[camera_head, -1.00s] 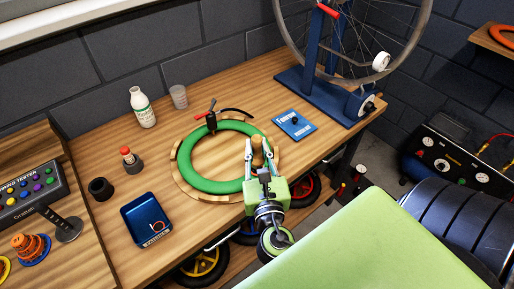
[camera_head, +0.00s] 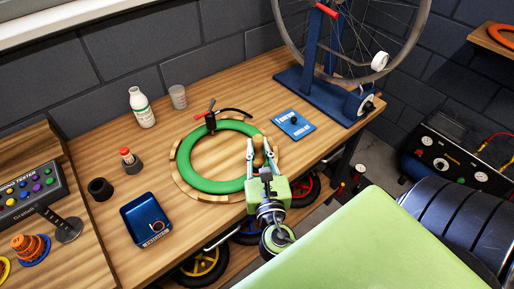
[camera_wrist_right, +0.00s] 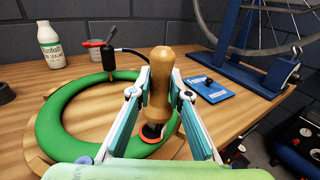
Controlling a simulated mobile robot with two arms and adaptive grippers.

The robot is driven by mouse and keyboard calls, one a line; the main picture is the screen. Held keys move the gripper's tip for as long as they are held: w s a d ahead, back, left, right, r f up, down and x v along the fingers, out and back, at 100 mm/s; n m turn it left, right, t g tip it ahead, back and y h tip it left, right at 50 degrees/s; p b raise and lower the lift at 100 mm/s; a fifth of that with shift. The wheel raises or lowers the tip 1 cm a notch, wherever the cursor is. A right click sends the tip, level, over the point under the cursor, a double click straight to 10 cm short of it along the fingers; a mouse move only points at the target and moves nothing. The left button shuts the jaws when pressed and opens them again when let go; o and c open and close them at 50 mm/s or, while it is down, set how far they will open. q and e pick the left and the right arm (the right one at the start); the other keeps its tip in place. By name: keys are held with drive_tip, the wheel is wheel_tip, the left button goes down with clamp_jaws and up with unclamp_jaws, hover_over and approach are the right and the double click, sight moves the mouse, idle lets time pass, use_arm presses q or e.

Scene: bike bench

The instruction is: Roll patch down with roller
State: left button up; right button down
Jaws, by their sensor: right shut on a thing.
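My right gripper (camera_head: 259,160) is shut on the wooden handle of a roller (camera_wrist_right: 159,85), which it holds upright at the right side of a green inner tube (camera_head: 187,176). The tube also shows in the right wrist view (camera_wrist_right: 52,128). The roller's lower end, dark with an orange part, is over or on the tube; I cannot tell whether it touches. The patch cannot be made out clearly there. My left gripper is not in view.
The tube lies on a round wooden support (camera_head: 175,185). A clamp-like tool (camera_head: 211,122) stands at its far side. A blue tray (camera_head: 146,220), white bottle (camera_head: 142,108), clear cup (camera_head: 178,97) and blue card (camera_head: 294,125) are around it. A wheel stand (camera_head: 308,90) is at back right.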

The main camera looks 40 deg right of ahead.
drive_tip(key=shift+s+a, duration=0.1)
drive_tip(key=shift+a, duration=0.15)
drive_tip(key=shift+s+a, duration=0.2)
drive_tip(key=shift+a, duration=0.45)
drive_tip(key=shift+d, duration=0.2)
drive_tip(key=shift+w+d+p, duration=0.3)
drive_tip(key=shift+d+p, duration=0.15)
drive_tip(key=shift+d, duration=0.3)
drive_tip(key=shift+a, duration=0.15)
drive_tip(key=shift+s+a, duration=0.3)
drive_tip(key=shift+a, duration=0.5)
